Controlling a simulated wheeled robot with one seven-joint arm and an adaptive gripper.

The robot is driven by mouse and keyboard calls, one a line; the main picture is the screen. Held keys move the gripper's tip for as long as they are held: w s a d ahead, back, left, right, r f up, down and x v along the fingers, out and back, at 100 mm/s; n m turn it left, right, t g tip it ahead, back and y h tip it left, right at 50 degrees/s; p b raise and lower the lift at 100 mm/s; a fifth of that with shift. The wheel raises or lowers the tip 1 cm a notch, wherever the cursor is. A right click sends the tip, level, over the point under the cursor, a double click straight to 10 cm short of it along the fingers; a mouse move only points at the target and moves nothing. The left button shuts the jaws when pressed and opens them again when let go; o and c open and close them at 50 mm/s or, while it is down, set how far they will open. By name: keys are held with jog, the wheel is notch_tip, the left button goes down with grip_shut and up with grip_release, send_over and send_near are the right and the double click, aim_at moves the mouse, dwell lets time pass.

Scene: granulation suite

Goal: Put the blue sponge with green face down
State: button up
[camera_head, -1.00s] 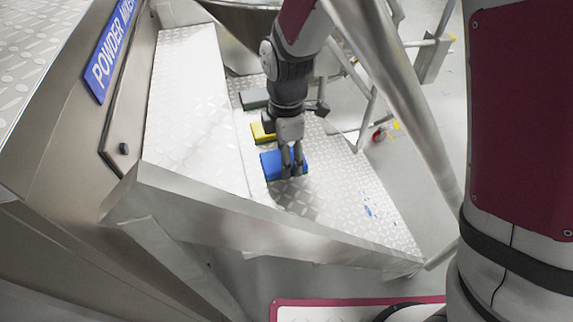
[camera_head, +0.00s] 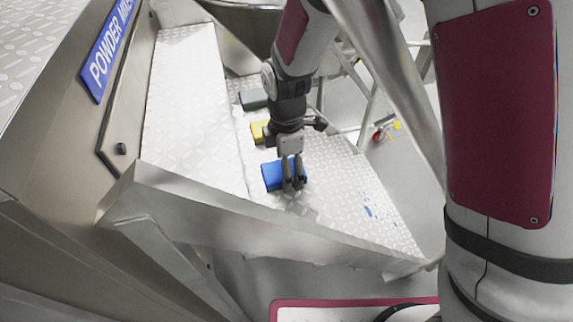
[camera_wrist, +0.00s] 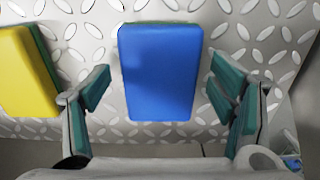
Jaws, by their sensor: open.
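The blue sponge (camera_head: 271,175) lies on the diamond-plate step, blue face up; a thin strip of green shows at its upper edge in the wrist view, where the sponge (camera_wrist: 160,72) sits between the fingers. My gripper (camera_head: 294,187) is open above the sponge in the head view, its fingers hiding the sponge's right part. In the wrist view the gripper's (camera_wrist: 160,95) two teal-padded fingers stand to the left and right of the sponge, with a gap on each side.
A yellow sponge (camera_head: 257,132) with a green side lies on the same step, left of the blue one in the wrist view (camera_wrist: 24,72). A dark grey-green block (camera_head: 254,99) lies farther back. Metal rails stand to the right. The step's front right (camera_head: 345,205) is clear apart from blue marks.

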notch_tip(320, 180, up, 12)
jog(key=p, duration=0.1)
jog(key=shift+r, duration=0.15)
dwell(0.4)
